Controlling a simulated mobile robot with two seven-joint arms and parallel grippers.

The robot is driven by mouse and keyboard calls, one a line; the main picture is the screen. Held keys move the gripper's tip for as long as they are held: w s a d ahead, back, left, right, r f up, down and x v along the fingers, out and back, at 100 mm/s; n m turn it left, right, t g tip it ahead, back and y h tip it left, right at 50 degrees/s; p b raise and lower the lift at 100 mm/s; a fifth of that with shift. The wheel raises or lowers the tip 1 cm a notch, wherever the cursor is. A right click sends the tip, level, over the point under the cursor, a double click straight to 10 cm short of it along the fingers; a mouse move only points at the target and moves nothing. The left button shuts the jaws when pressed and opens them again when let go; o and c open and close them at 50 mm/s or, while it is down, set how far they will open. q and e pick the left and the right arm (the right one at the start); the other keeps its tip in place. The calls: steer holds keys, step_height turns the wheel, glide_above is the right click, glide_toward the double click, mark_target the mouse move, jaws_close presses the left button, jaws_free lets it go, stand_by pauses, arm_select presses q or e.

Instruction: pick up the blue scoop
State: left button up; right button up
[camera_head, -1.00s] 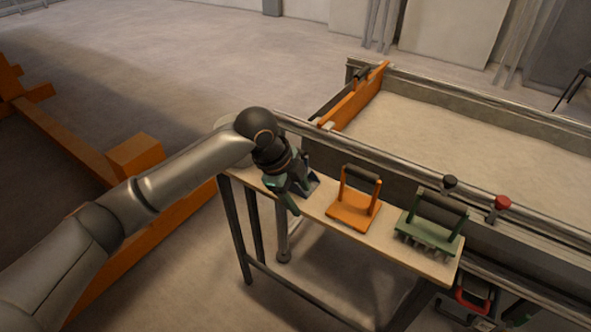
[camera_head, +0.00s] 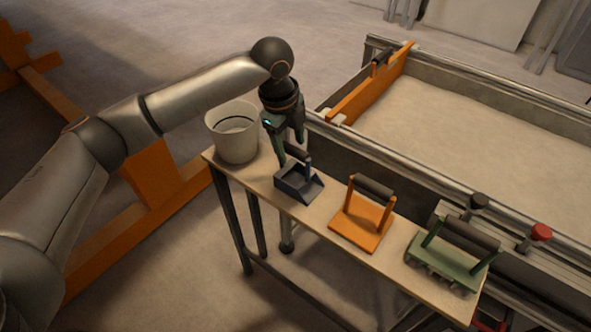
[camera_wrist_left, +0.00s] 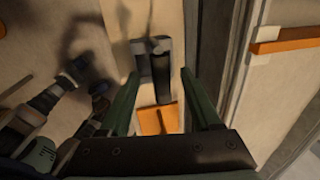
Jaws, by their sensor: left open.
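The blue scoop (camera_head: 291,187) is a small dark blue-grey pan with a black handle. It sits on the narrow wooden bench, left of the orange tool. My left gripper (camera_head: 291,149) is open and empty, pointing down just above the scoop's handle. In the left wrist view the scoop (camera_wrist_left: 142,62) and its handle (camera_wrist_left: 162,72) show ahead, between the two spread green fingers of the left gripper (camera_wrist_left: 160,80). How far the fingertips are from the handle is hard to tell. My right gripper is not in view.
A white bucket (camera_head: 232,138) stands at the bench's left end. An orange tool (camera_head: 360,222) and a green rake-like tool (camera_head: 445,262) stand to the right on the bench (camera_head: 325,216). The sandbed's rail (camera_head: 400,172) runs close behind.

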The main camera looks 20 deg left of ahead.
arm_select(q)
glide_above(297, 182)
step_height(297, 182, down, 6)
steer(key=shift+s+a+r, duration=0.1)
steer(key=shift+r, duration=0.1)
jaws_close()
stand_by(0.5)
